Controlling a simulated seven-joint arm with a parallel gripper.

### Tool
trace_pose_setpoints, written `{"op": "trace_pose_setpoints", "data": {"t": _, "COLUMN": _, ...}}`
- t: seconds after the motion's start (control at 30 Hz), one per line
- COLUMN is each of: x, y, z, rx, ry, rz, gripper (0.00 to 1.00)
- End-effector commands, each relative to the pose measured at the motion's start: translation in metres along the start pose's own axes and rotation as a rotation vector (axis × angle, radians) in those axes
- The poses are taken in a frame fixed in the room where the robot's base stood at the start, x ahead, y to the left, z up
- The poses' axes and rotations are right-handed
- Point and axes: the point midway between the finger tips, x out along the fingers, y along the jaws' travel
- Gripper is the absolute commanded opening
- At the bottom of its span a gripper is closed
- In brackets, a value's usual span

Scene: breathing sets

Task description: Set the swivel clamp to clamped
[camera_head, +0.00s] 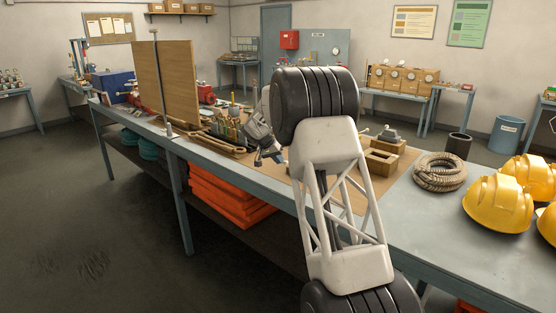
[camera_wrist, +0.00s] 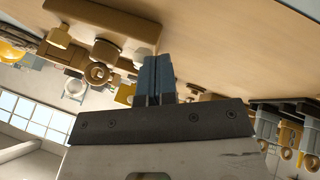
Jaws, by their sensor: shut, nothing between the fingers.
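My gripper (camera_head: 268,157) is over the near side of the bench, left of the middle, with its fingers together and nothing between them. In the wrist view its blue-grey fingers (camera_wrist: 156,80) are shut, close in the picture to a brown and brass fitting (camera_wrist: 100,70) with round ends. I cannot tell whether they touch it. I cannot tell for sure which part is the swivel clamp. My arm hides part of the mat.
An upright wooden board (camera_head: 168,82) stands on the bench's left part. A tray with small bottles (camera_head: 226,128) lies left of my gripper. A coiled rope (camera_head: 440,172), a dark cylinder (camera_head: 458,146) and yellow helmets (camera_head: 497,204) occupy the right. Bare bench top shows before the rope.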

Motion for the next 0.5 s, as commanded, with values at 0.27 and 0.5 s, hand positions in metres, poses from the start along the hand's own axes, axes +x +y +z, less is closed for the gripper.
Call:
{"op": "trace_pose_setpoints", "data": {"t": 0.27, "x": 0.001, "y": 0.008, "z": 0.006, "rx": -0.074, "ry": 0.034, "rz": -0.035, "gripper": 0.00}}
{"op": "trace_pose_setpoints", "data": {"t": 0.5, "x": 0.002, "y": 0.013, "z": 0.011, "rx": -0.130, "ry": 0.061, "rz": -0.060, "gripper": 0.00}}
